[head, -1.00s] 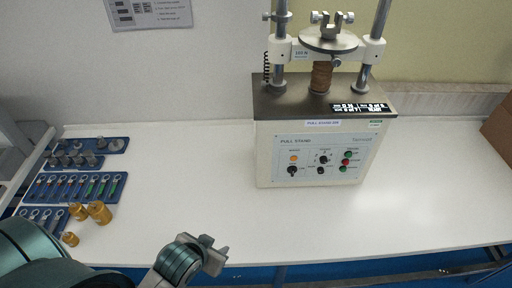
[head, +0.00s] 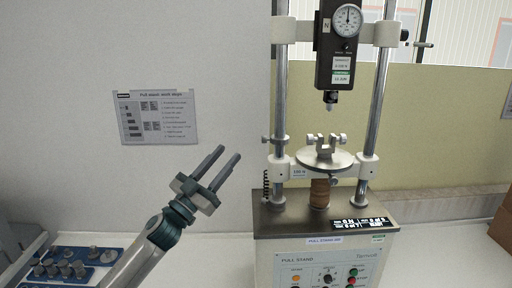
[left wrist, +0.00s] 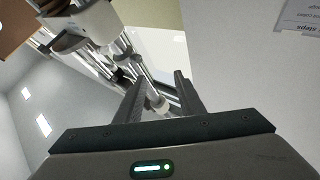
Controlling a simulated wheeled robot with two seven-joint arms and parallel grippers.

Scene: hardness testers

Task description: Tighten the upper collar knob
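The pull stand (head: 325,220) has two upright steel columns. A small collar (head: 281,140) with a side knob (head: 266,139) sits on the left column, above the white lower crosshead. A dark knob (head: 404,36) projects from the right end of the upper crosshead (head: 385,34). I cannot tell for sure which is the upper collar knob, or how tight either is. My left gripper (head: 230,152) is open and empty, left of the left column and apart from it. In the left wrist view, its fingers (left wrist: 160,80) stand apart with the stand's columns beyond. My right gripper is not in view.
A force gauge (head: 338,45) hangs between the columns above a round plate (head: 325,159). A blue tray of metal parts (head: 100,256) lies at lower left. A printed sheet (head: 157,117) is on the wall. The space between my gripper and the stand is clear.

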